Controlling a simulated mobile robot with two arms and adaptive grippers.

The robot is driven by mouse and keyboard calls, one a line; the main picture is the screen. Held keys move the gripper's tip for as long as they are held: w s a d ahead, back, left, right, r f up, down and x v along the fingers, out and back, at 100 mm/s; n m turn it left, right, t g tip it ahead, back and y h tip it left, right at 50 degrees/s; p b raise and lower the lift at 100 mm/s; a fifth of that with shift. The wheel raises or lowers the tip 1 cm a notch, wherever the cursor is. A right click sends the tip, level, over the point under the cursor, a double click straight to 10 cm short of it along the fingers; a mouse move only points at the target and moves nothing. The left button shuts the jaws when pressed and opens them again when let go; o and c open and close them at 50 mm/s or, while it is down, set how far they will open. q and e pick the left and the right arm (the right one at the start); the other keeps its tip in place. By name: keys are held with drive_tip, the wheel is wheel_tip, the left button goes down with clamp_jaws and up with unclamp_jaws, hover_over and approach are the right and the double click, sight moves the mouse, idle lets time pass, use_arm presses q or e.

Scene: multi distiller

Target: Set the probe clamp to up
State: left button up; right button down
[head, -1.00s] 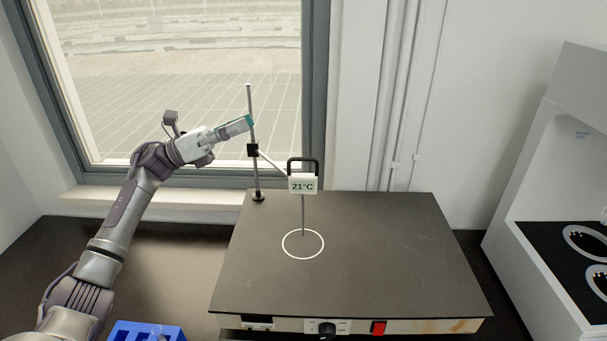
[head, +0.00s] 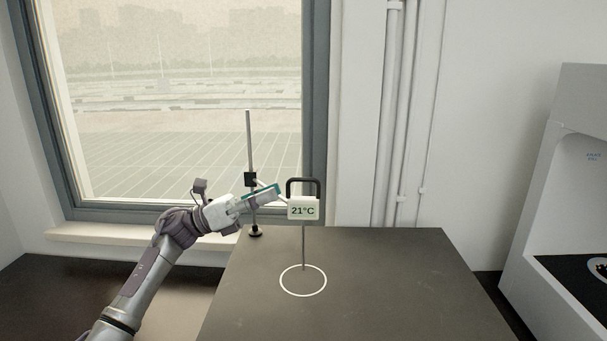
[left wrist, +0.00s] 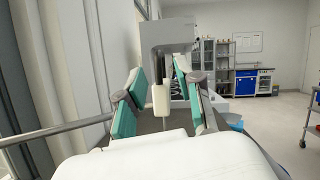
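The probe (head: 303,208) has a white display reading 21°C, a black handle on top and a thin rod down toward a white ring on the hotplate. A black clamp (head: 250,179) sits on the upright metal stand rod (head: 248,140), with a thin arm leading to the probe. My left gripper (head: 276,191) is just left of the display, in front of the clamp arm. In the left wrist view its green-padded fingers (left wrist: 160,80) are apart, with a pale upright block, apparently the probe's display seen edge-on (left wrist: 161,104), between them. My right gripper is not in view.
The dark hotplate (head: 370,290) lies under the probe, its top otherwise clear. A window (head: 180,120) is behind the stand. A white cabinet-like device (head: 560,190) stands at the right.

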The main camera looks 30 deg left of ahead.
sight(304, 180)
use_arm(q)
drive_tip(key=p+x, duration=0.2)
drive_tip(key=x, duration=0.4)
drive_tip(key=shift+w+d+r+p, duration=0.1)
drive_tip(key=shift+d+r+p, duration=0.1)
drive_tip(key=shift+r+p, duration=0.1)
drive_tip(key=shift+x, duration=0.8)
drive_tip(key=shift+f, duration=0.25)
clamp_jaws()
